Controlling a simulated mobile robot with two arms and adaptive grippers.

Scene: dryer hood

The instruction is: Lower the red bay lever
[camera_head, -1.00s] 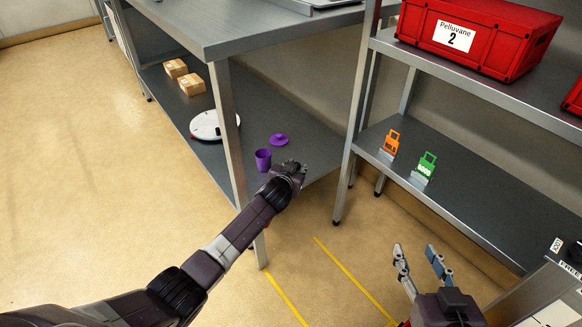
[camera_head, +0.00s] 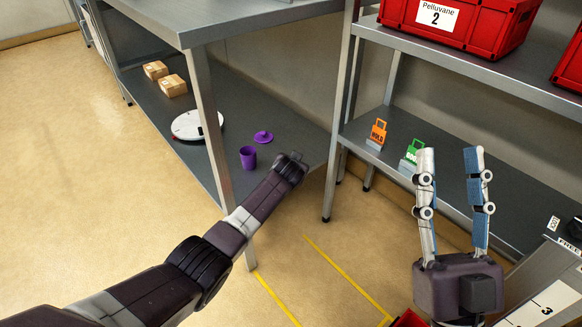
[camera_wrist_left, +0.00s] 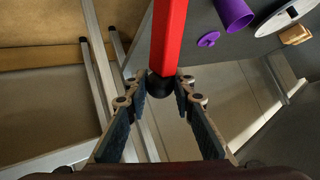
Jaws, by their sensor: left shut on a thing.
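The red lever (camera_wrist_left: 169,35) shows in the left wrist view as a straight red bar coming down from the top edge, with a black rounded part (camera_wrist_left: 160,85) at its lower end. My left gripper (camera_wrist_left: 161,82) is shut on it, with a finger on each side. In the head view my left gripper (camera_head: 291,167) is small, at the end of my extended arm, and the lever cannot be made out there. My right gripper (camera_head: 449,152) is open and empty, fingers pointing up, in front of the right shelf.
A purple cup (camera_head: 248,157), purple lid (camera_head: 263,137), white round device (camera_head: 196,125) and two cartons (camera_head: 172,85) are on the low shelf at left. Orange (camera_head: 378,132) and green (camera_head: 413,152) tags stand on the right shelf, below a red crate (camera_head: 480,28). Yellow lines mark the floor.

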